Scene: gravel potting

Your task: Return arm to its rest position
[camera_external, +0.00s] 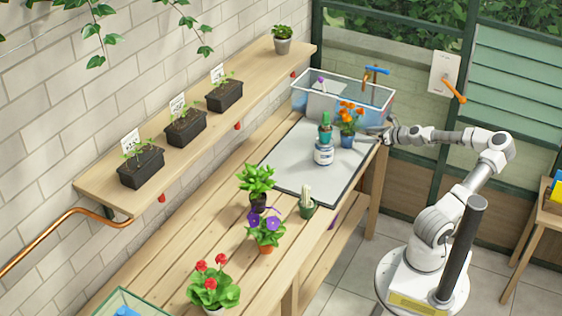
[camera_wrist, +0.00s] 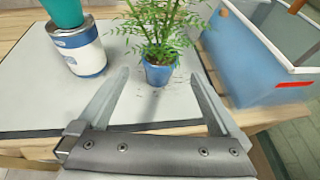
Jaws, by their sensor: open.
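My gripper (camera_wrist: 155,100) is open, with its two fingers spread and nothing between their tips. In the external view my gripper (camera_external: 366,137) is at the right edge of the grey mat (camera_external: 288,176). A blue pot (camera_wrist: 159,73) with a leafy plant (camera_wrist: 155,25) stands just beyond the fingertips in the wrist view.
A clear bin (camera_external: 310,104) stands at the mat's far end, close to the right finger in the wrist view (camera_wrist: 250,80). Several potted plants, such as a purple-flowered one (camera_external: 266,228), stand on the slatted bench (camera_external: 180,260). A wall shelf (camera_external: 255,85) holds planters. Floor (camera_external: 345,270) lies right of the bench.

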